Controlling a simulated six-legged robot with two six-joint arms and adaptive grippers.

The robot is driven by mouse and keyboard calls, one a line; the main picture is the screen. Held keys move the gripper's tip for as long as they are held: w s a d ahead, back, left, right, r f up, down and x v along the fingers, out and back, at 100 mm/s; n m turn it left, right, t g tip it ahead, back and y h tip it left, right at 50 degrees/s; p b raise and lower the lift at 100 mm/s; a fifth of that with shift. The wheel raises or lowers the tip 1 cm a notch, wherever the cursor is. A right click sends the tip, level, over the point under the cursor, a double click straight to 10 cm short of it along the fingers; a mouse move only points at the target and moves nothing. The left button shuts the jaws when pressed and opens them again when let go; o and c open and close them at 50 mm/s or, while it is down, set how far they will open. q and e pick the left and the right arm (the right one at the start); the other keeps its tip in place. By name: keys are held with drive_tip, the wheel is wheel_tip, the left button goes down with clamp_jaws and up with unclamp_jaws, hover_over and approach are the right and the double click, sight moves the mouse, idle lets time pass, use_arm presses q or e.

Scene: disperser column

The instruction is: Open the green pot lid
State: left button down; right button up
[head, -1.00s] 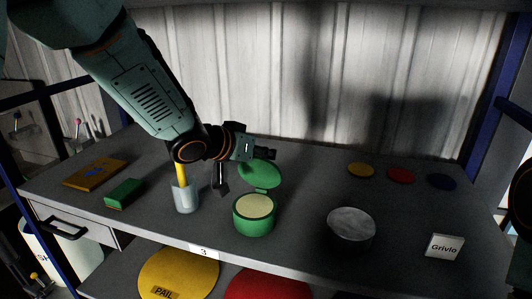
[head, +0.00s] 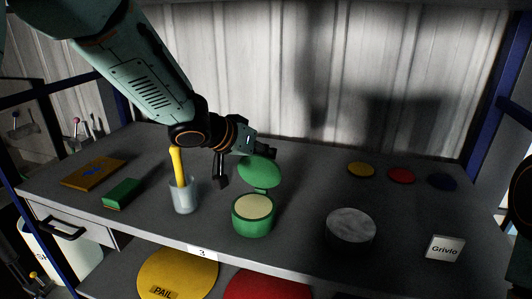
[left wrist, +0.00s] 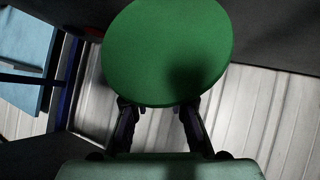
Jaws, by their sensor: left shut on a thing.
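The green pot (head: 253,222) stands upright on the grey shelf with its top uncovered, showing a cream-coloured surface inside. Its round green lid (head: 260,171) is raised and tilted up behind the pot, joined at the pot's back rim by a small green piece. The lid also fills the upper middle of the left wrist view (left wrist: 167,50). My left gripper (left wrist: 158,106) is shut on the lid's edge, with its fingertips partly hidden by the lid. In the head view the gripper (head: 264,151) is behind the lid's top. My right gripper is out of view.
A grey container (head: 183,196) holding a yellow-handled tool stands left of the pot. A green block (head: 122,193) and an orange board (head: 94,173) lie farther left. A grey round container (head: 350,229) and a "Grivlo" sign (head: 445,248) stand right. Coloured discs (head: 401,175) lie behind.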

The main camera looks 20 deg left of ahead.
use_arm(q)
drive_tip(key=shift+s+f, duration=0.2)
drive_tip(key=shift+f, duration=0.2)
idle(0.5)
drive_tip(key=c, duration=1.7)
unclamp_jaws()
drive_tip(key=shift+c, duration=0.2)
drive_tip(key=o, duration=0.4)
drive_tip(key=shift+w+a, duration=0.1)
drive_tip(key=shift+a, duration=0.2)
drive_tip(key=shift+o, duration=0.4)
drive_tip(key=shift+w+r, duration=0.1)
drive_tip(key=shift+w, duration=0.05)
drive_tip(key=shift+d, duration=0.15)
drive_tip(key=shift+r, duration=0.1)
drive_tip(key=v, duration=1.1)
drive_tip(key=shift+a+r, duration=0.2)
drive_tip(key=shift+a, duration=0.15)
